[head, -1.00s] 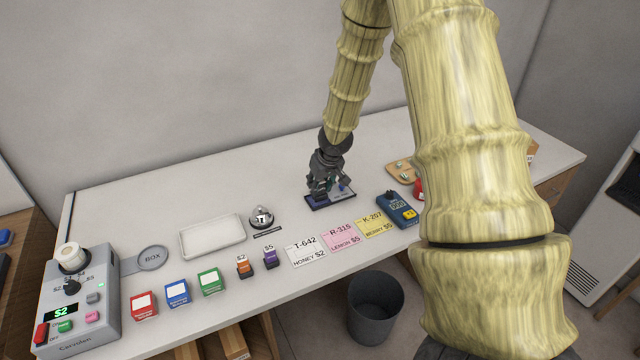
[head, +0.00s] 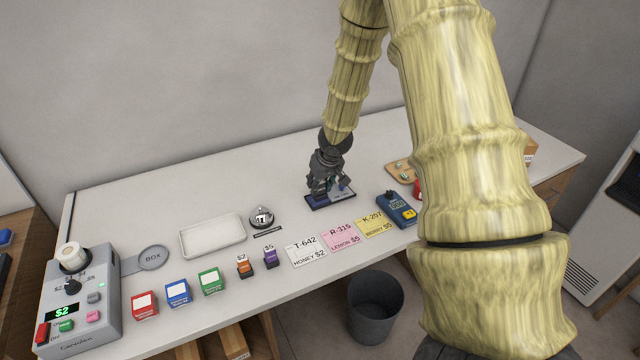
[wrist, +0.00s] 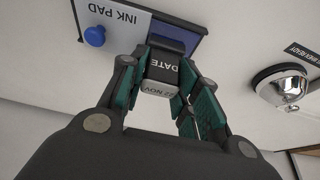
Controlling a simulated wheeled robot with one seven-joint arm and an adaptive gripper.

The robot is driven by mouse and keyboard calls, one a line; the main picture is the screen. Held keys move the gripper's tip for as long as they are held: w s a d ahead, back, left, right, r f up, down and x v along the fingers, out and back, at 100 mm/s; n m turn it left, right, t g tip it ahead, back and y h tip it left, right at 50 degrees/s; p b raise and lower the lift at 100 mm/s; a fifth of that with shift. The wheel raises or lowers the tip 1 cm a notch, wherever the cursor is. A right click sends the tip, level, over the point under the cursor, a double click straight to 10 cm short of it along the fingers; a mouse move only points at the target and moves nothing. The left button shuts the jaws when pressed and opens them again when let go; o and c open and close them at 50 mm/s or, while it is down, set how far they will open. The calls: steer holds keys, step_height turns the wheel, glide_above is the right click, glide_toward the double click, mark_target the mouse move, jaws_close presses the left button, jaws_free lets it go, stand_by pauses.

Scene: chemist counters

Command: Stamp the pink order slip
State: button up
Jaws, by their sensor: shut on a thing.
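The pink order slip (head: 341,236), marked R-315 Lemon $5, lies on the counter between the white slip and the yellow slip. My gripper (head: 326,186) is at the blue ink pad (head: 345,196), behind the slips. In the wrist view my gripper (wrist: 160,92) is shut on the date stamp (wrist: 161,70), whose label reads DATE and 22 NOV. The stamp is over the dark part of the ink pad (wrist: 190,12); I cannot tell whether it touches. A blue knob (wrist: 95,36) shows by the pad's white label.
A bell (head: 262,217) and an empty white tray (head: 212,236) stand left of the pad. A bin (head: 375,306) is on the floor in front.

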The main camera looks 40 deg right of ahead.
steer(key=shift+r+p, duration=3.5)
steer(key=shift+p, duration=0.25)
